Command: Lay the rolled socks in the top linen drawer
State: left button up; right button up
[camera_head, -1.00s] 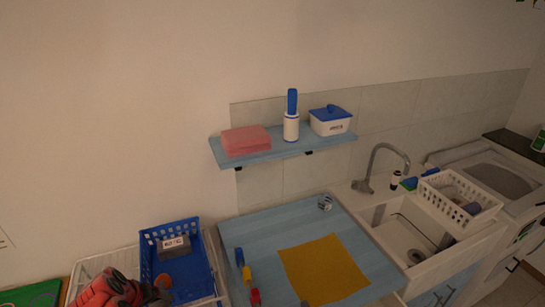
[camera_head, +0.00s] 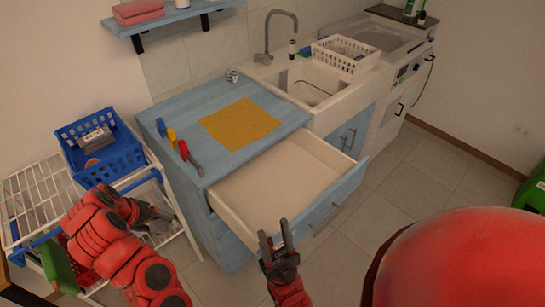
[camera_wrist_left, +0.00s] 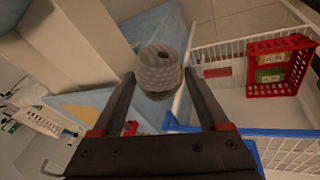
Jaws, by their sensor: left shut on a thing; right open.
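The rolled socks (camera_wrist_left: 158,72) are a grey ribbed bundle between the fingers of my left gripper (camera_wrist_left: 160,85) in the left wrist view. In the head view my left gripper (camera_head: 152,216) is shut on them, over the white cart left of the cabinet; the socks are hard to make out there. The top linen drawer (camera_head: 268,185) is pulled out below the blue worktop, and its visible floor looks empty. My right gripper (camera_head: 275,240) is open at the drawer's blue front, left of a handle; I cannot tell if it touches.
A yellow cloth (camera_head: 240,123), a red-handled tool (camera_head: 190,158) and a small round item (camera_head: 232,75) lie on the worktop. A blue basket (camera_head: 100,150) stands on the white wire cart (camera_head: 35,195). A red crate (camera_wrist_left: 280,65) is also on the cart. The sink is behind right.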

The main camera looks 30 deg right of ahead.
aim_at(315, 176)
jog(key=i+l+z, duration=0.2)
jog(key=z, duration=0.25)
jog(key=i+l+z, duration=0.1)
jog(key=i+z, duration=0.6)
jog(key=z, duration=0.15)
jog(key=i, duration=0.15)
